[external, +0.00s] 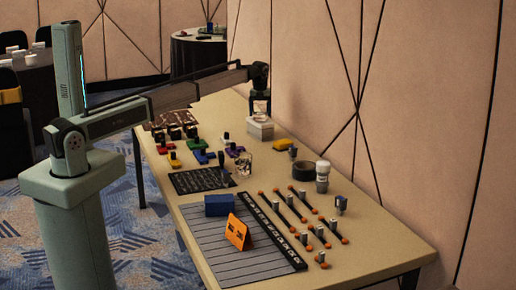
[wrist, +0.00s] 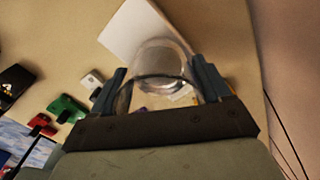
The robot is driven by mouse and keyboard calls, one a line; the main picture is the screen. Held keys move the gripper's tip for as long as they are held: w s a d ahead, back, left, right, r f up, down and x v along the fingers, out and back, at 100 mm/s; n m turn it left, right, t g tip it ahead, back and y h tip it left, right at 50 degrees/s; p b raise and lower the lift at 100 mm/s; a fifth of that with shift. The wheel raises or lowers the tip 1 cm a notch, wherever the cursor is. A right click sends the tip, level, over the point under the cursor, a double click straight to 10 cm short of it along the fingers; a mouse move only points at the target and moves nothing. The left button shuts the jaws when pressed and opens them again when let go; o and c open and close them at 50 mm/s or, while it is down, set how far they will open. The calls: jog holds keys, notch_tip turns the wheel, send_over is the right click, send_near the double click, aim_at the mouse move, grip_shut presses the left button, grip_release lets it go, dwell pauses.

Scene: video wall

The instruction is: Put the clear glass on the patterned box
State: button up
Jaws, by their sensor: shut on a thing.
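My gripper (wrist: 160,85) is shut on the clear glass (wrist: 160,65), with one finger on each side of it in the wrist view. In the external view my gripper (external: 260,104) is at the far end of the table, above a pale box (external: 260,130); the held glass is hard to make out there. The pale box also shows in the wrist view (wrist: 128,28), just beyond the glass and partly behind it. Its pattern is too small to tell. Whether the glass touches the box cannot be told.
A see-through container (external: 243,163) stands mid-table. A yellow banana-like thing (external: 284,144), a dark roll (external: 303,171) and a white-topped jar (external: 322,176) lie nearer the wall. Colored clamps (external: 195,143) are left of the box. The wall (external: 310,95) runs close along the right.

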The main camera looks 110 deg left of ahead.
jog(key=shift+f, duration=0.1)
jog(key=o, duration=1.2)
jog(key=shift+o, duration=0.2)
notch_tip(320, 180, up, 12)
